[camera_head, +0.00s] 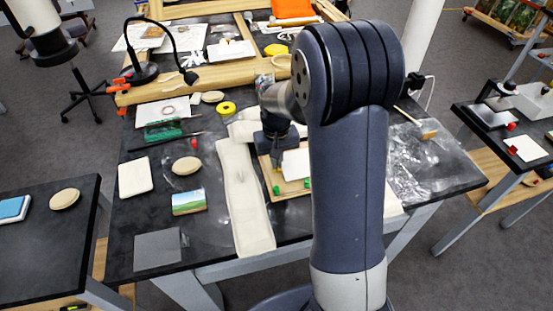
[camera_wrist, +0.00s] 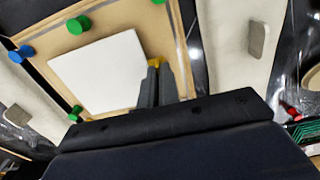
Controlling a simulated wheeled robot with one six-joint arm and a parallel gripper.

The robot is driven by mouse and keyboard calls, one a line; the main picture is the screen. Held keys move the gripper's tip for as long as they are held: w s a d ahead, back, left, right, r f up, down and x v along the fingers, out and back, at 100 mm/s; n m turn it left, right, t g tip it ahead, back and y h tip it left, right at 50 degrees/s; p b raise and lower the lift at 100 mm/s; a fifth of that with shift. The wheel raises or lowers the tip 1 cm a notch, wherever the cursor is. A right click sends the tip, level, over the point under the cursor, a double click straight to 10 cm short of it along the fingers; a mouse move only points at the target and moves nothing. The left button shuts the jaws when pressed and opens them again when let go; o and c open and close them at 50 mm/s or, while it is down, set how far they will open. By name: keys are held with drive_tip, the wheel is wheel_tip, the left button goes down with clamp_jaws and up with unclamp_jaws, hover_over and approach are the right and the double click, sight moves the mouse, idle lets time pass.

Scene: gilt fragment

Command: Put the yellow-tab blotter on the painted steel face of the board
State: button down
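The yellow-tab blotter is a white square sheet (camera_wrist: 100,72) with a yellow tab (camera_wrist: 157,62) at its right edge in the wrist view. It also shows in the head view (camera_head: 296,163), partly hidden by my arm. My gripper (camera_wrist: 157,75) has its two grey fingers close together at the yellow tab and appears shut on it. The blotter lies over or just above a tan wooden-edged board (camera_wrist: 38,45) with green and blue knobs; I cannot tell whether they touch. In the head view my gripper (camera_head: 276,165) points down over this board (camera_head: 290,190). I cannot identify a painted steel face.
Long pale padded strips (camera_head: 245,195) flank the board. A grey plate (camera_head: 158,248), a small landscape picture (camera_head: 189,201), a white tile (camera_head: 135,177) and an oval stone-like piece (camera_head: 186,166) lie left. Crumpled clear film (camera_head: 415,155) covers the right. A black lamp (camera_head: 145,72) stands behind.

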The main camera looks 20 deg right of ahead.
drive_tip(key=shift+f, duration=0.3)
drive_tip(key=c, duration=2.1)
unclamp_jaws()
drive_tip(key=o, duration=0.5)
